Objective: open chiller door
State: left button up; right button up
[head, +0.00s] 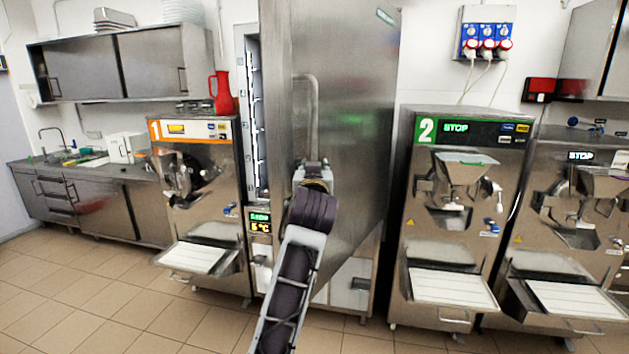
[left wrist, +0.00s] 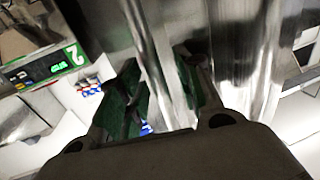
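The chiller is the tall steel cabinet in the middle of the head view. Its steel door (head: 352,110) stands partly open, and a narrow lit strip of the chiller interior (head: 254,115) shows at the left of the door. The vertical bar handle (head: 313,105) is near the door's left edge. My left gripper (head: 313,168) is at the lower part of the handle, with its fingertips partly hidden. In the left wrist view, the green finger pads (left wrist: 160,95) are on both sides of the handle (left wrist: 152,50), close against it. My right gripper is in neither view.
Batch freezer 1 (head: 203,215) stands left of the chiller, with a red jug (head: 222,92) on top. Freezer 2 (head: 428,235) and another freezer (head: 562,200) stand at the right, with trays sticking out. Tiled floor (head: 130,300) is free at the front left.

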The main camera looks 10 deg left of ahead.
aim_at(315, 145)
pick_arm(q)
jog(key=shift+r, duration=3.35)
jog(key=shift+c, duration=0.2)
